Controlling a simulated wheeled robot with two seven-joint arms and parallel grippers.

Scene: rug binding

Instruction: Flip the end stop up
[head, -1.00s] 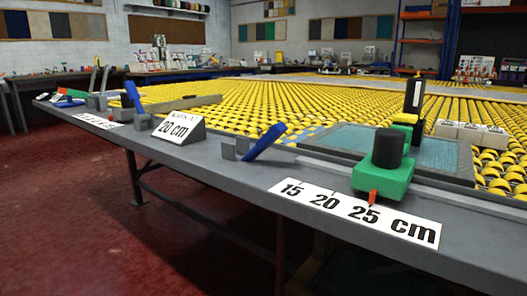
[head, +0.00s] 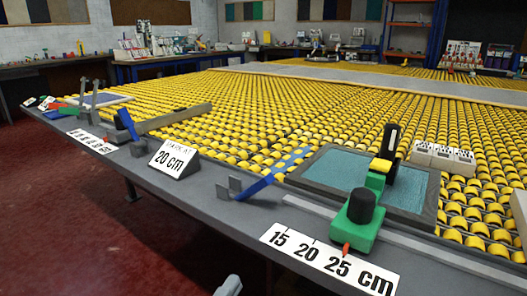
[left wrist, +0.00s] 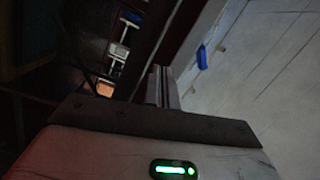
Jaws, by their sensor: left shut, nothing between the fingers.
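A blue flap (head: 256,187) sits in a small grey bracket (head: 228,187) on the table edge, right of the 20 cm sign. It slants up to the right at a low angle. A second blue flap (head: 127,124) with a grey bracket (head: 138,148) stands steeper, left of the sign. I cannot tell for certain which is the end stop. My left gripper (head: 229,286) just enters the bottom of the head view, shut and empty, below and apart from the near flap. In the left wrist view its fingers (left wrist: 165,86) point toward a pale surface with a small blue piece (left wrist: 202,57).
The 20 cm sign (head: 174,158) stands between the flaps. A green block with a black knob (head: 361,208) sits right, behind a 15-20-25 cm scale (head: 328,260). A framed teal panel (head: 335,172) and yellow rollers (head: 240,110) lie beyond. Open floor is at left.

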